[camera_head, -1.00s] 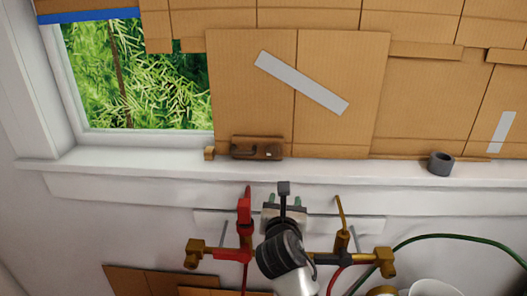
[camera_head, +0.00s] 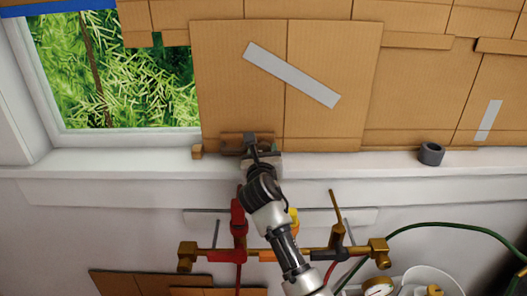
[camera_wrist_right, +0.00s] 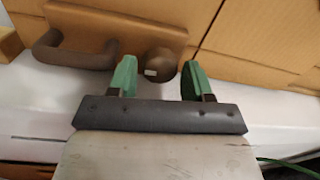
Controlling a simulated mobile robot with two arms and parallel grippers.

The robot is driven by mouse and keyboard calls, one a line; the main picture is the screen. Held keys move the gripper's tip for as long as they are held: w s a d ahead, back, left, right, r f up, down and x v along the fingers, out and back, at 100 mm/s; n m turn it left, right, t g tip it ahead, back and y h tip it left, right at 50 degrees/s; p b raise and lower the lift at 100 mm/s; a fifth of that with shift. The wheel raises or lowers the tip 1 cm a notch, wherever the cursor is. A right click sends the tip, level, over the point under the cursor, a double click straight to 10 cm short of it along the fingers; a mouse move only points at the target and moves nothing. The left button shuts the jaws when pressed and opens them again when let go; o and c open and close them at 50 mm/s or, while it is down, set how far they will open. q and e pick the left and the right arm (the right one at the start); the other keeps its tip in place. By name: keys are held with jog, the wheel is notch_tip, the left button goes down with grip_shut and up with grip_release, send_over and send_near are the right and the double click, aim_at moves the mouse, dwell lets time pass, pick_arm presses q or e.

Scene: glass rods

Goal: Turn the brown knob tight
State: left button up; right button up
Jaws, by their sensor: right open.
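The brown knob (camera_wrist_right: 162,66) sits at the right end of a brown plate that also carries a curved handle (camera_wrist_right: 60,52), in the right wrist view. A small pale mark shows on the knob. My right gripper (camera_wrist_right: 158,75) is open, with one green finger to the left of the knob and one to the right. I cannot tell whether either finger touches it. In the head view my right gripper (camera_head: 262,150) covers the knob, and only part of the brown plate (camera_head: 231,146) shows on the sill. My left gripper is not in view.
A brass pipe (camera_head: 290,252) with red and yellow valve handles runs below the white sill. A grey ring (camera_head: 431,153) stands on the sill at right, and a small wooden block (camera_head: 197,152) at left. Cardboard sheets (camera_head: 330,70) stand behind the plate.

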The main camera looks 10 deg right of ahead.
jog(key=shift+w, duration=0.2)
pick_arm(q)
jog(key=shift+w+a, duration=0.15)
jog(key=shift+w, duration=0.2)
pick_arm(e)
jog(key=shift+w, duration=0.1)
jog(key=c, duration=0.6)
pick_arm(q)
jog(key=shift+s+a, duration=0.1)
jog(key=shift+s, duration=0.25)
pick_arm(e)
jog(key=shift+c, duration=0.2)
